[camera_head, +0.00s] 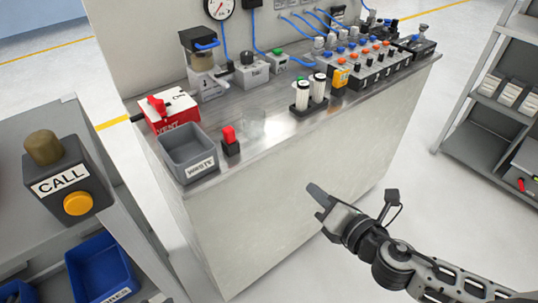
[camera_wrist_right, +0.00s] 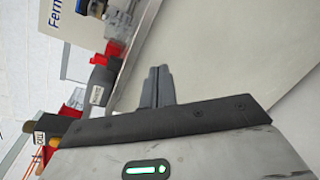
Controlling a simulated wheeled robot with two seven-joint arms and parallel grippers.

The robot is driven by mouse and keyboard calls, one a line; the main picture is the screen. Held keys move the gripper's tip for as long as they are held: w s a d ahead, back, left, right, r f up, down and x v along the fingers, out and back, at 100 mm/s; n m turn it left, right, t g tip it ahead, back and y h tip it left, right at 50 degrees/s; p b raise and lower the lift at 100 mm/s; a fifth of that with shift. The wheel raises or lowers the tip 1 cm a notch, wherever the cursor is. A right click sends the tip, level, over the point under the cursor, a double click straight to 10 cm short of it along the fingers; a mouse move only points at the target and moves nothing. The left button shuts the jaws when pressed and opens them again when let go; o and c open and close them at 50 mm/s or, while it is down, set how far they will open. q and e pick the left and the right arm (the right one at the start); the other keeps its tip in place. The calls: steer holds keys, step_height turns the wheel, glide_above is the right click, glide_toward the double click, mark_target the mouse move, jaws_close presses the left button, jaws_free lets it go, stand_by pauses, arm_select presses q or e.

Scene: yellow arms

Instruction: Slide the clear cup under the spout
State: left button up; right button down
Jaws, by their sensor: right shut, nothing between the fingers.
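The clear cup (camera_head: 251,127) is a faint, see-through shape on the metal bench top, just right of a small red-topped switch (camera_head: 231,140). My left gripper is not in view.
A grey WASTE bin (camera_head: 188,153) and a red VENT box (camera_head: 168,110) stand at the bench's left end. A CALL button box (camera_head: 67,180) is at far left. A shelf (camera_head: 490,110) stands right.

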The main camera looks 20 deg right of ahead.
step_height(320, 180, up, 4)
steer(key=w+f+n+t+y+b, duration=0.1)
steer(key=n+y+b, duration=0.15)
steer(key=n, duration=0.85)
arm_select(q)
steer(key=p, duration=0.4)
steer(key=shift+p, duration=0.3)
arm_select(e)
glide_toward(261, 135)
steer(key=shift+y, duration=0.35)
steer(key=x, duration=0.6)
steer(key=shift+w+f, duration=0.1)
steer(key=shift+w, duration=0.35)
steer(key=shift+d, duration=0.1)
